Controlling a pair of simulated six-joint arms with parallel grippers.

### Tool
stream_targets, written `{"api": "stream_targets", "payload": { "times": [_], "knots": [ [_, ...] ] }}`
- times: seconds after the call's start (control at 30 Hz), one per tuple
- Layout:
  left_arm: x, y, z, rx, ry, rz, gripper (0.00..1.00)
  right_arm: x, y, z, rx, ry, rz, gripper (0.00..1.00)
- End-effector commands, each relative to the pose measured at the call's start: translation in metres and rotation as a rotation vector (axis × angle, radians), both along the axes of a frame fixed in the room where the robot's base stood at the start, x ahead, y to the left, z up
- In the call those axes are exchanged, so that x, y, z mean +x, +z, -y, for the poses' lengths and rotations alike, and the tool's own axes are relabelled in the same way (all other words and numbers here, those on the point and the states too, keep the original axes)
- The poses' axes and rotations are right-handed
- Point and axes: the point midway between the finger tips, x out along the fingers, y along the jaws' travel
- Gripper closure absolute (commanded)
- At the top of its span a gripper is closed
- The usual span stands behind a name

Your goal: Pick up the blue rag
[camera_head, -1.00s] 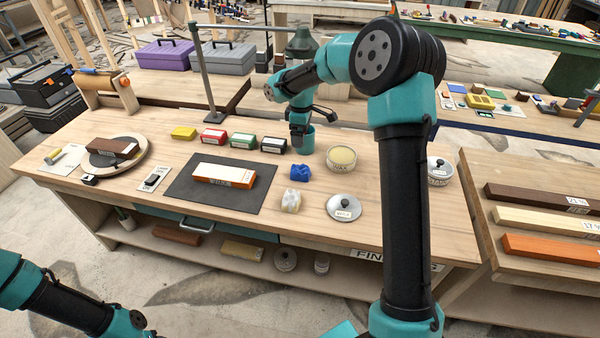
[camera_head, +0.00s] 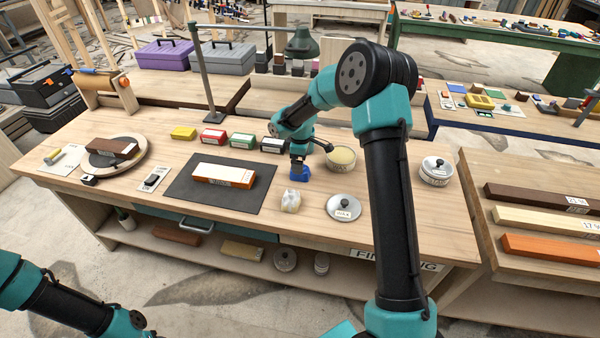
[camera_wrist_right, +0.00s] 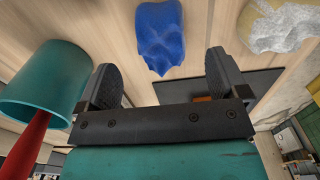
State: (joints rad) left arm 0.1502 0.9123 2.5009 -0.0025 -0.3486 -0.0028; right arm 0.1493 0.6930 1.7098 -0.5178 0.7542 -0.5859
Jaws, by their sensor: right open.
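The blue rag (camera_head: 301,174) lies crumpled on the workbench, partly covered by my right gripper (camera_head: 297,160) in the head view. In the right wrist view the rag (camera_wrist_right: 160,38) shows at the top, ahead of the fingertips and roughly centred between them. My right gripper (camera_wrist_right: 163,70) is open with nothing between its fingers. Whether a finger touches the rag cannot be told. Only part of my left arm shows at the lower left of the head view; its gripper is out of sight.
A teal cup (camera_wrist_right: 42,82) stands close beside the right gripper. A dark mat (camera_head: 225,198) with an orange-white block lies left.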

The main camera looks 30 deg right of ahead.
Motion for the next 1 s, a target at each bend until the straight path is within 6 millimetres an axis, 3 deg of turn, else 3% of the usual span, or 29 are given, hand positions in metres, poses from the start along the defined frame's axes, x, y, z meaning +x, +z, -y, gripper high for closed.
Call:
{"api": "stream_targets", "payload": {
  "times": [0.23,0.6,1.0],
  "knots": [
    [0.000,0.000,0.000,0.000,0.000,0.000,0.57,0.000,-0.007,0.000,0.000,0.001,-0.001,0.08],
    [0.000,0.000,0.000,0.000,0.000,0.000,0.57,0.000,-0.050,-0.002,-0.001,0.001,-0.001,0.08],
    [0.000,0.000,0.000,0.000,0.000,0.000,0.57,0.000,-0.051,-0.002,0.000,0.000,0.000,0.08]
  ]
}}
